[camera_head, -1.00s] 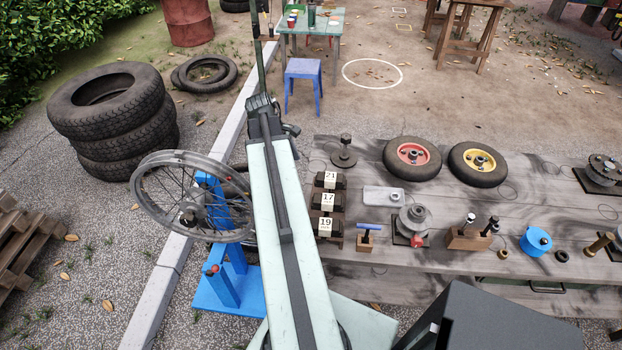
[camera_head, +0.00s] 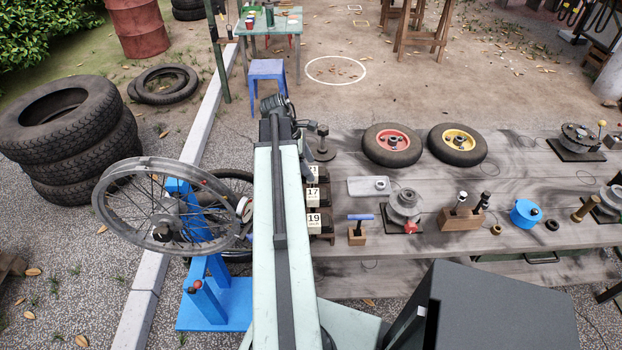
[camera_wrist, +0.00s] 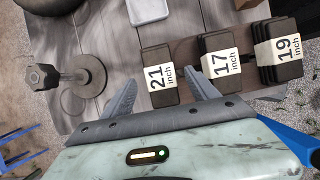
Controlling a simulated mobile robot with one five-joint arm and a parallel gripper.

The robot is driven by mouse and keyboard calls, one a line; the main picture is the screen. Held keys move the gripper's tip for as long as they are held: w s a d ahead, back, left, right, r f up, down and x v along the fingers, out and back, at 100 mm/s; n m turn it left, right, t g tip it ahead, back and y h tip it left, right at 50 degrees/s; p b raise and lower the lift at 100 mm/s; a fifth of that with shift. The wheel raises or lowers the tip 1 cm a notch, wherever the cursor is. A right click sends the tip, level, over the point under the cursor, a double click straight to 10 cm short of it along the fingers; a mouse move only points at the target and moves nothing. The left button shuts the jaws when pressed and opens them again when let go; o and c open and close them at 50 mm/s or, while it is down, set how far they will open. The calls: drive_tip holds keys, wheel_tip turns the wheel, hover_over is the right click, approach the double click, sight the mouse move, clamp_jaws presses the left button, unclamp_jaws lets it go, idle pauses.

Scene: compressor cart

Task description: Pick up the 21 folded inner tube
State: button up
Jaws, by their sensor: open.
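The 21 folded inner tube (camera_wrist: 158,58) is a dark folded bundle with a white "21 inch" band, at the left end of a row of three in the wrist view. In the head view its label (camera_head: 320,171) is partly hidden behind my arm. My gripper (camera_wrist: 159,82) is open and empty. Its fingers show on either side of the 21 bundle in the wrist view, the left one apart from it and the right one between it and the 17. I cannot tell whether they are above it or level with it.
The 17 tube (camera_wrist: 221,60) and 19 tube (camera_wrist: 280,50) stand close on the right. A dark weighted stand (camera_wrist: 75,76) is on the left and a pale tray (camera_wrist: 148,10) lies beyond. A wheel on a blue stand (camera_head: 208,300) is left of my arm.

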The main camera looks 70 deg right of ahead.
sight(312, 170)
drive_tip(key=b+x, duration=0.2)
drive_tip(key=x, duration=0.1)
drive_tip(key=shift+w+f, duration=0.1)
drive_tip(key=shift+f, duration=0.25)
drive_tip(key=shift+r, duration=0.15)
drive_tip(key=shift+f, duration=0.25)
clamp_jaws()
